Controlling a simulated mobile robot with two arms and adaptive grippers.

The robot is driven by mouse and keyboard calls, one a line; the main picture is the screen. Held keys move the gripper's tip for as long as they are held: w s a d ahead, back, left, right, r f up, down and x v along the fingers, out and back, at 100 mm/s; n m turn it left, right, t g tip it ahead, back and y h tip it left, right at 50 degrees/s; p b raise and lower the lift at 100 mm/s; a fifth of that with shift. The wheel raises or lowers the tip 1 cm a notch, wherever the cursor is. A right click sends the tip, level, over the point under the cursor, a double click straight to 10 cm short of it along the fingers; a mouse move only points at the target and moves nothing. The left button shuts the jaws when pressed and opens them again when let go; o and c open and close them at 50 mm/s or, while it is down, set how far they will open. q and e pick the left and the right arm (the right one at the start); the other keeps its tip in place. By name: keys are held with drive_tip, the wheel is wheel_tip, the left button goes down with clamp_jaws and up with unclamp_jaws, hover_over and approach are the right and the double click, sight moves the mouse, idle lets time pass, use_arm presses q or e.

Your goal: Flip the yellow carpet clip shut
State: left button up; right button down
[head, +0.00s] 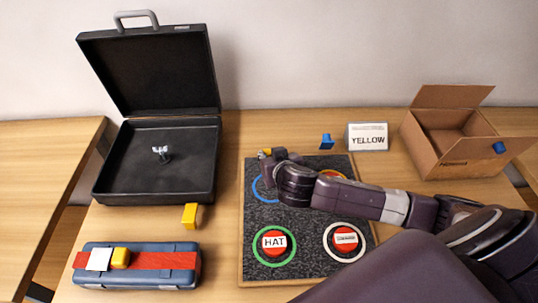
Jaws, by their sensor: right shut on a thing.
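The dark speckled carpet pad (256,218) lies on the table, with coloured rings and red buttons on it. A yellow clip (264,152) shows at its back left edge, mostly hidden by my right gripper. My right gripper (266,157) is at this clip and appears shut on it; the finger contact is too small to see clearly. Whether the clip's flap is up or down cannot be told. A blue clip (326,141) stands up at the pad's back edge. My left gripper is not in view.
An open black case (155,195) stands left of the pad, with a yellow piece (190,216) at its front corner. A red-strapped blue case (185,277) lies in front. A "YELLOW" sign (367,136) and an open cardboard box (455,148) stand behind right.

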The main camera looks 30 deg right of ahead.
drive_tip(key=c, duration=1.8)
unclamp_jaws()
drive_tip(key=shift+o, duration=0.2)
drive_tip(key=shift+s, duration=0.1)
drive_tip(key=v, duration=1.2)
